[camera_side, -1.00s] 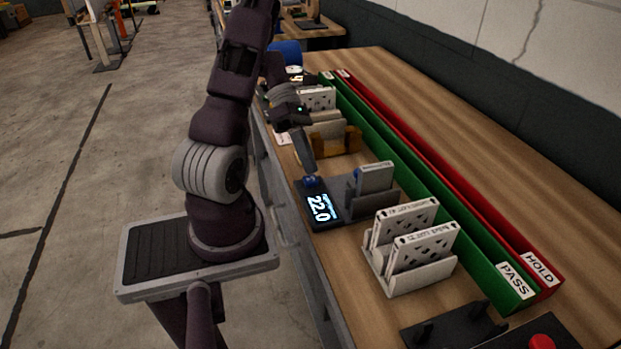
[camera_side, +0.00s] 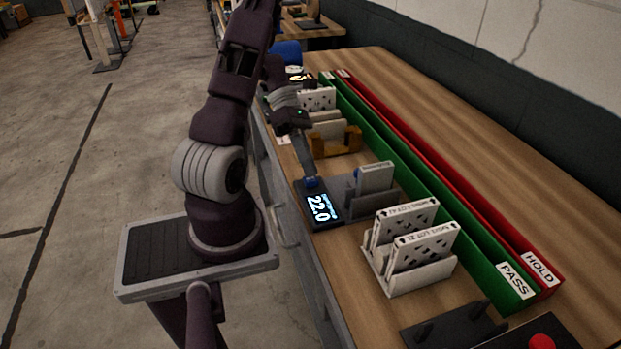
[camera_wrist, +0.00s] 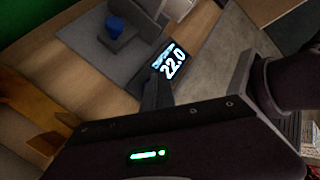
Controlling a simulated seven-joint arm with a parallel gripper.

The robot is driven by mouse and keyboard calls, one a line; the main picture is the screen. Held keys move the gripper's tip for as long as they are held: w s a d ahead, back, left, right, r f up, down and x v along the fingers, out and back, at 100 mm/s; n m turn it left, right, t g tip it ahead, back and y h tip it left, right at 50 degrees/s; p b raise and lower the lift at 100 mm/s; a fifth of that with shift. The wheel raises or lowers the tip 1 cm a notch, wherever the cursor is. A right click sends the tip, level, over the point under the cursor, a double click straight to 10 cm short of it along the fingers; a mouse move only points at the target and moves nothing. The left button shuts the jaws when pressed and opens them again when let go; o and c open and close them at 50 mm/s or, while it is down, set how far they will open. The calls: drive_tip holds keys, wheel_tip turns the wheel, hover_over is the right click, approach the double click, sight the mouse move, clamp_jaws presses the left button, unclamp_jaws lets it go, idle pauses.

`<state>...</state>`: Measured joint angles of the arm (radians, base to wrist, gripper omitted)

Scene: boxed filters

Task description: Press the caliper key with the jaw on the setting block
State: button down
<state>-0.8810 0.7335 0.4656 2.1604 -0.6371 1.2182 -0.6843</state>
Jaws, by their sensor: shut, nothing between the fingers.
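The caliper station's dark display (camera_side: 321,207) reads 22.0; it also shows in the wrist view (camera_wrist: 172,63). A blue key (camera_side: 311,184) sits at the display's far end, mostly covered by my fingertips. My gripper (camera_side: 310,177) is shut and empty, pointing down at the key; its tip appears on or just above it, and contact is not clear. In the wrist view the fingers (camera_wrist: 153,97) hide the key. A white slab (camera_side: 376,177) with a printed edge stands in the grey fixture (camera_side: 346,198), beside a blue jaw part (camera_wrist: 114,25). I cannot tell whether it is the setting block.
A white rack (camera_side: 407,277) holds upright filter boxes in front. An amber holder (camera_side: 343,140) and another white box (camera_side: 317,98) stand behind. Green PASS (camera_side: 433,187) and red HOLD (camera_side: 470,191) channels run along the right. A red button (camera_side: 541,342) is at the near edge.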

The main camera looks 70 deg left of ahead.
drive_tip(key=shift+f, duration=0.5)
idle(0.5)
drive_tip(key=shift+r, duration=0.95)
drive_tip(key=shift+r, duration=2.5)
